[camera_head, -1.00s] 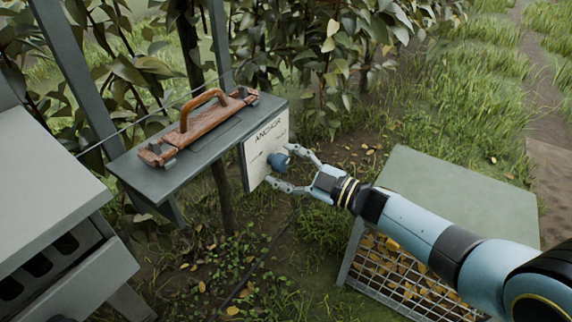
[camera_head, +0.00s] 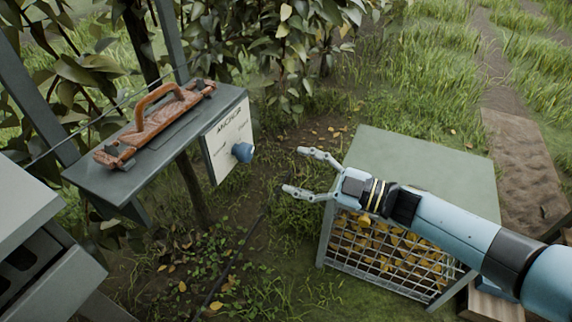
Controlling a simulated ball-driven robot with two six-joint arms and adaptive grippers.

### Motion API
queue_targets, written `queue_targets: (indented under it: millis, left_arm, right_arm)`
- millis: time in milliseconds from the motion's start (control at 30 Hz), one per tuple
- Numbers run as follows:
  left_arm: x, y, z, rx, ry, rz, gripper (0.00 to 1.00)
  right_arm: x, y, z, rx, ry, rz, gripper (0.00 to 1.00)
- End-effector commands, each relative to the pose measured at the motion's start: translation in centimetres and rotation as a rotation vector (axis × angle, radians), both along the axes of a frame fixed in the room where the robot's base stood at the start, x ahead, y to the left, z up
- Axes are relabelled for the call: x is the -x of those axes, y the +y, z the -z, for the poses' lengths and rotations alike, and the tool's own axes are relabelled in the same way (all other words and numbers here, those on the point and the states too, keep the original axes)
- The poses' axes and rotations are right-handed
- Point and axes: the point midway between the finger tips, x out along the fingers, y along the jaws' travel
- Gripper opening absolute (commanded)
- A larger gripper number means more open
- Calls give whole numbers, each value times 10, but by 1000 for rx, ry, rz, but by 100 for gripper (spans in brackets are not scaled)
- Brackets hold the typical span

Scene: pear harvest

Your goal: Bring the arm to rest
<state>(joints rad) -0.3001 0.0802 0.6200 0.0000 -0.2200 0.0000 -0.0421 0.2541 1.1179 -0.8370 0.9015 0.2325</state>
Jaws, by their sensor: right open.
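My right gripper (camera_head: 304,172) is open and empty in the head view. Its arm comes in from the lower right, and its two fingers point left. The fingertips are apart from the blue knob (camera_head: 242,152), with a gap of open air between them. The knob sits on the white panel marked ANCHOR (camera_head: 218,146) at the end of a grey shelf. My left gripper is not in view.
A brown-handled tool (camera_head: 150,128) lies on the grey shelf (camera_head: 108,180). A green-topped crate with a wire-mesh front (camera_head: 450,160) stands below and behind my right arm, with yellow leaves behind the mesh. A grey cabinet (camera_head: 25,205) is at left. Grass lies beyond.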

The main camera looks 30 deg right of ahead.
Motion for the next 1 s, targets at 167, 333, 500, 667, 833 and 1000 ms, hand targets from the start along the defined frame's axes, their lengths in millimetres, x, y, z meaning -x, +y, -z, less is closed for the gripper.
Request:
queue_targets:
  millis: [167, 333, 500, 667, 833, 1000]
  left_arm:
    - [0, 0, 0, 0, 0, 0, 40]
    - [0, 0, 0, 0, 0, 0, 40]
    - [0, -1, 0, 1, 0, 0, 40]
    - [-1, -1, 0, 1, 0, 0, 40]
    - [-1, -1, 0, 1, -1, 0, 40]
    - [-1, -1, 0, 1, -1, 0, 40]
  right_arm:
    - [2, -1, 0, -1, -1, 0, 62]
    - [1, -1, 0, 0, 0, 0, 62]
    - [1, -1, 0, 0, 0, 0, 62]
    - [24, 7, 22, -20, 52, 6, 62]
    - [85, -11, 116, -118, 333, 250, 62]
    - [175, -46, 222, -133, 697, 580, 62]
